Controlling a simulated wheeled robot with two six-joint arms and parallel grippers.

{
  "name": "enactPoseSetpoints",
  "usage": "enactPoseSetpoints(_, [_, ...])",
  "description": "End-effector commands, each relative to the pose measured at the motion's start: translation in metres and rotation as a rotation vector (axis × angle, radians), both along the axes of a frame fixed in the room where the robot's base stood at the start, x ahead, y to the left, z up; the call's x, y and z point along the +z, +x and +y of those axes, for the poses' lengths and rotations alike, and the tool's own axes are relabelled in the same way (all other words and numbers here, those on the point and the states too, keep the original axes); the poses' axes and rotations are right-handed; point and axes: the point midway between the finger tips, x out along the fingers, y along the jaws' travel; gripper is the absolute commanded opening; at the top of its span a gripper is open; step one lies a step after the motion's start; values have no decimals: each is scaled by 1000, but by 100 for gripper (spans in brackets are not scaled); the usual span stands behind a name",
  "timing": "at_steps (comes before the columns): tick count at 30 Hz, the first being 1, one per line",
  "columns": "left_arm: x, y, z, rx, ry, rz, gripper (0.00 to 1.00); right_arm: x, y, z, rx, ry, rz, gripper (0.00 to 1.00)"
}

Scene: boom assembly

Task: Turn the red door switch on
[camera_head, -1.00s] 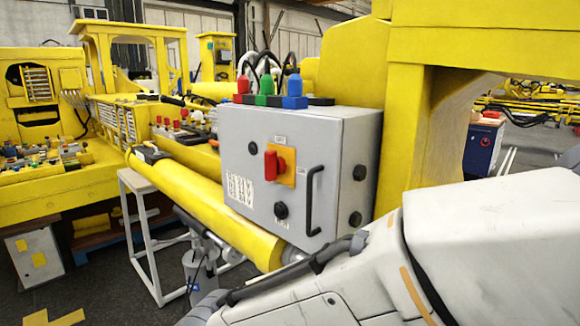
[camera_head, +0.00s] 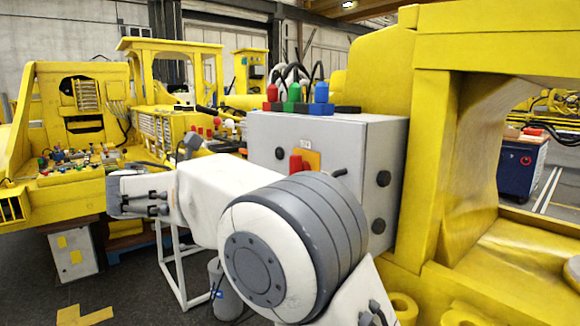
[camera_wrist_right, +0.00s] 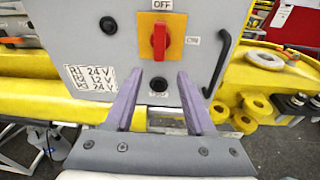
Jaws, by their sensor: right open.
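The red door switch (camera_wrist_right: 159,41) is a red knob on an orange-yellow plate (camera_wrist_right: 175,22) on the grey control box (camera_wrist_right: 215,20). The knob stands vertical, in line with the "OFF" label above; an "ON" label sits to its right. In the head view, the switch (camera_head: 296,164) shows only in part above my arm. My right gripper (camera_wrist_right: 158,79) is open and empty; its two purple fingers point at the box, just below the knob and on either side of it. It appears apart from the knob. My left gripper is not in view.
Red, green and blue connectors with cables (camera_head: 294,97) stand on top. A yellow frame (camera_head: 425,150) rises right of the box.

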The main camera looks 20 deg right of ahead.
Motion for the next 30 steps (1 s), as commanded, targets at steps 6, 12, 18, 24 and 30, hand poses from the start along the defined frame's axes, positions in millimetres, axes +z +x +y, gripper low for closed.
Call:
enactPoseSetpoints(6, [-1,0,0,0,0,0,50,32,9,-4,-57,-157,-3,55])
enactPoseSetpoints(12, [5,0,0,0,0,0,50,36,18,-31,-61,-163,-1,55])
enactPoseSetpoints(18, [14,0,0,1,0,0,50,36,31,-67,-61,-162,-2,55])
enactPoseSetpoints(24, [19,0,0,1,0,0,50,35,40,-91,-59,-161,-3,55])
enactPoseSetpoints(30, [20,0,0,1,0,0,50,33,43,-99,-56,-159,-4,55])
